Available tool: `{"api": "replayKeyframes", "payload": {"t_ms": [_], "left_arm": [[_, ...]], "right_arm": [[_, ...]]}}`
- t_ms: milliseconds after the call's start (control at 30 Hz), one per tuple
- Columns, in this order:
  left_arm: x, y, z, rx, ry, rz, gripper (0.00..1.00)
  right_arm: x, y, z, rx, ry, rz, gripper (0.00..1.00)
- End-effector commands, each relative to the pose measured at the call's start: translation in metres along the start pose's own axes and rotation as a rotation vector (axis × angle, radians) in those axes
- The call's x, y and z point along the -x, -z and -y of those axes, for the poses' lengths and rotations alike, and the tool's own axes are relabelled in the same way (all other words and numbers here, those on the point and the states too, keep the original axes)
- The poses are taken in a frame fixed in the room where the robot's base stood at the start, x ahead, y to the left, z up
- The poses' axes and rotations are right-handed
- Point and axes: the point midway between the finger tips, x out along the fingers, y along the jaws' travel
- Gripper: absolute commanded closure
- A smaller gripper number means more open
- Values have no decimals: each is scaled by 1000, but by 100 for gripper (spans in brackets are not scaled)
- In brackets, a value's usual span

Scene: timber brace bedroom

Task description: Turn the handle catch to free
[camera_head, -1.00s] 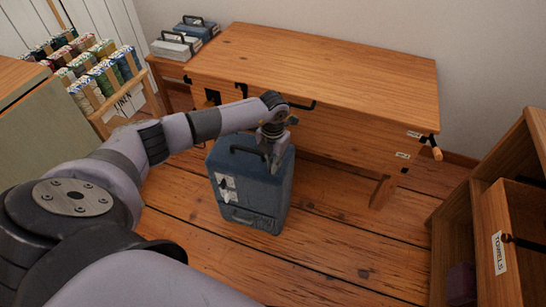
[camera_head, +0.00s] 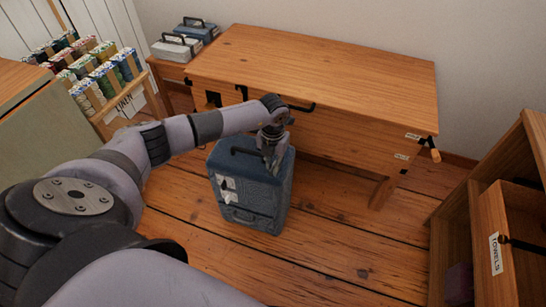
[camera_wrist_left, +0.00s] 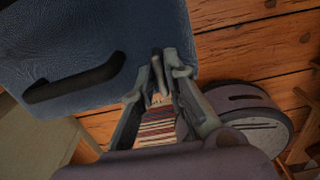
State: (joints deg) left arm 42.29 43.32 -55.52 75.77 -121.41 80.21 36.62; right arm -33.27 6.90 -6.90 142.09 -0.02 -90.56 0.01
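A blue case (camera_head: 240,200) with a dark handle (camera_head: 246,158) on top stands upright on the floor in front of the wooden bench. My left gripper (camera_head: 268,162) points down at the right part of the case's top. In the left wrist view the case (camera_wrist_left: 40,45) and its handle (camera_wrist_left: 75,80) lie left of the gripper (camera_wrist_left: 165,72). The fingertips are close together beside the case's edge, clear of the handle. A small dark part shows between them, but I cannot tell whether they grip it. I cannot make out the handle catch clearly. My right gripper is not in view.
The wooden bench (camera_head: 320,70) has a dark bar handle (camera_head: 300,107) on its front, close behind my gripper. Smaller cases (camera_head: 176,47) stand at the back left. A spool rack (camera_head: 100,85) is left, and an open drawer (camera_head: 500,225) right.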

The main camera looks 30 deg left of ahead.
Motion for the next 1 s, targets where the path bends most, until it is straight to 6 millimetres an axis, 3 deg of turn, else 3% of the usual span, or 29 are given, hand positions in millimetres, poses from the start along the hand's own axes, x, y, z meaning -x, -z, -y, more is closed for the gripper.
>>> {"api": "replayKeyframes", "payload": {"t_ms": [200, 567, 667, 1000], "left_arm": [[0, 0, 0, -1, 0, -1, 72], [5, 0, 0, -2, 1, 0, 72], [18, 0, 0, -3, 1, 1, 72], [88, -1, 0, -2, 1, 3, 72]], "right_arm": [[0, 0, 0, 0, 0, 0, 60], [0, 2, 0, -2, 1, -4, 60], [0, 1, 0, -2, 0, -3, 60], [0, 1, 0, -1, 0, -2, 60]]}}
